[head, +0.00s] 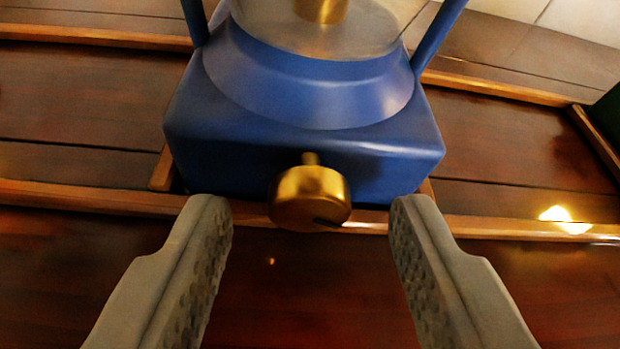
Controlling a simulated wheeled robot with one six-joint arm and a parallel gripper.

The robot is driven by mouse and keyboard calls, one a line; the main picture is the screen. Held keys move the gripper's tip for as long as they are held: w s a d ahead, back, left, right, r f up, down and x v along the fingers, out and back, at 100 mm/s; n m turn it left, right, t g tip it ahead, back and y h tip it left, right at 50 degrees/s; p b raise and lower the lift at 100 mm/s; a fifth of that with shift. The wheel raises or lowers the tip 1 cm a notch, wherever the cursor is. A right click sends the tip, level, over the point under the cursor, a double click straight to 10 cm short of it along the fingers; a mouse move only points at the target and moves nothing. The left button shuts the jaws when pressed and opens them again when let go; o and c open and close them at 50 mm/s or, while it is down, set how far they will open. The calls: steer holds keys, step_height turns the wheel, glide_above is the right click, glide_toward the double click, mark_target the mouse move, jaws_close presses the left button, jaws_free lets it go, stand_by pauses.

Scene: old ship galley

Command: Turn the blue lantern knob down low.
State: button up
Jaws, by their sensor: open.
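The blue lantern (240,155) stands upright on the wooden surface, in the upper middle of the head view; its top is cut off by the frame. A round brass knob (308,196) sticks out from the front of its base toward me, with a dark slot or mark at its lower right. My gripper (311,212) is open, with one grey finger left of the knob and one right of it. Gaps show between the knob and both fingers. The fingertips are close to the front of the lantern base in the picture.
Raised wooden strips (90,197) run across the dark wooden surface (80,120) in front of and behind the lantern. A dark green object (606,125) shows at the right edge. Pale tiles (580,20) lie at the top right. The wood on both sides is clear.

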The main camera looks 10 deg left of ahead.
steer(key=shift+w+a+f, duration=0.1)
steer(key=shift+w+f, duration=0.05)
steer(key=shift+w, duration=0.2)
steer(key=c, duration=1)
steer(key=shift+a+n+h, duration=0.15)
steer(key=shift+n+h, duration=0.45)
steer(key=shift+n, duration=0.3)
steer(key=shift+t, duration=0.3)
steer(key=o, duration=1)
